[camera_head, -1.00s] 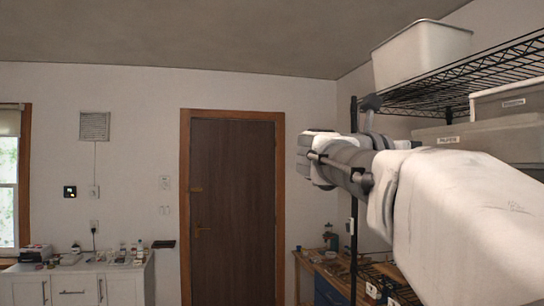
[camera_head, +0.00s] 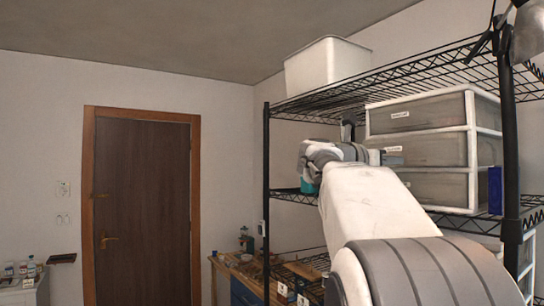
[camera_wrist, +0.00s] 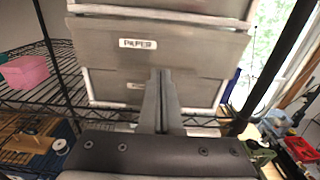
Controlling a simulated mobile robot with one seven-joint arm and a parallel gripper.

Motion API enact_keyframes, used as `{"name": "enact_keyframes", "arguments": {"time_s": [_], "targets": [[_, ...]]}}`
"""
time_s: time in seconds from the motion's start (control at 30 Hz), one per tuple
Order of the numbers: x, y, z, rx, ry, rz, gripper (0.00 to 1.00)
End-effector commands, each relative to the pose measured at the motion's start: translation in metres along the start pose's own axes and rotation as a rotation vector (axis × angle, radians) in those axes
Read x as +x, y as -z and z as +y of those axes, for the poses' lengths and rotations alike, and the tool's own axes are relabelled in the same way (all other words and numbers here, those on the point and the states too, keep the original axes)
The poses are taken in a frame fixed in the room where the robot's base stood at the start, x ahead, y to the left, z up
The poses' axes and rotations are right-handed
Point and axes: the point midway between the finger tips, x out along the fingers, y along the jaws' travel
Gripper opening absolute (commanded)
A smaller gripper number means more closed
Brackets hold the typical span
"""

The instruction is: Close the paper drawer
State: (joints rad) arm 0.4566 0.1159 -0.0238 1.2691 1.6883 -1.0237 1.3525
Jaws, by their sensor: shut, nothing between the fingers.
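The paper drawer (camera_wrist: 195,52) is a grey drawer with a white "PAPER" label, seen front-on in the wrist view. In the head view its front (camera_head: 430,151) is the middle one of a white-framed drawer unit on the rack. It looks close to flush there; in the wrist view its front appears wider than the drawer below, so I cannot tell whether it is fully in. My gripper (camera_wrist: 163,75) is shut and empty, its fingertips in front of the lower part of the paper drawer's front. Whether they touch is unclear.
Another labelled drawer (camera_head: 405,115) is above and a lower drawer (camera_head: 440,188) below. A black wire rack (camera_head: 266,185) carries the unit, with a white bin (camera_head: 326,66) on top. A pink box (camera_wrist: 25,72) sits left on the shelf. A dark rack post is close on the right.

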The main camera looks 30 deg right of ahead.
Motion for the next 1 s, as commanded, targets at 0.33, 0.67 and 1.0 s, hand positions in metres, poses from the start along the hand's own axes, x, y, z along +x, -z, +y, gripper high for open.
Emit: {"name": "enact_keyframes", "arguments": {"time_s": [0.33,0.67,1.0], "targets": [[0.036,-0.001,0.0,0.001,0.0,0.0,0.0],[0.041,-0.002,-0.001,0.0,0.0,-0.004,0.0],[0.04,-0.003,-0.002,0.0,0.0,-0.008,0.0]]}}
